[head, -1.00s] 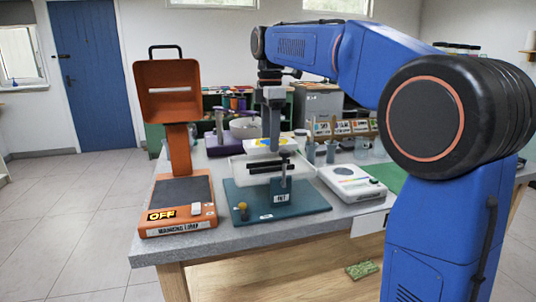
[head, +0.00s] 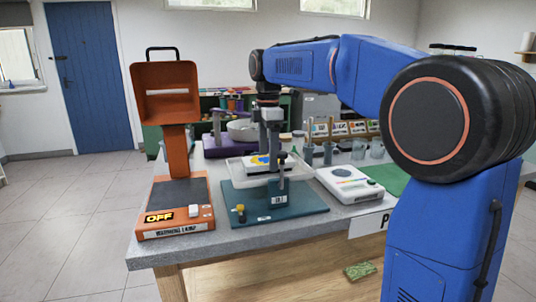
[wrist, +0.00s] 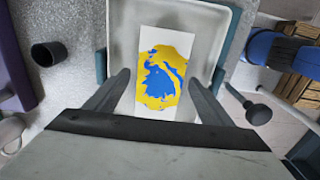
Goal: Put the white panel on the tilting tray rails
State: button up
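The white panel (head: 258,169), with blue and yellow paint on its face, lies in the white tray (head: 236,172) of the tilting stand. The dark rails are hidden under it, so I cannot tell how exactly it sits on them. The stand's teal base (head: 300,203) rests on the bench. In the wrist view the panel (wrist: 165,45) lies flat between the fingers of my gripper (wrist: 159,77). The left fingertip is apart from the panel's edge; the right one is very close to its edge. My gripper looks open, directly above the tray.
An orange warming lamp (head: 176,190) marked OFF stands left of the stand. A white scale-like device (head: 349,184) stands to the right, with a green mat (head: 392,177) beyond it. A small knob (head: 240,211) stands at the base's front left. Jars and tools line the back.

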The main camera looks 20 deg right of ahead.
notch_tip(320, 180, up, 12)
dwell(0.8)
jog(key=shift+r, duration=0.1)
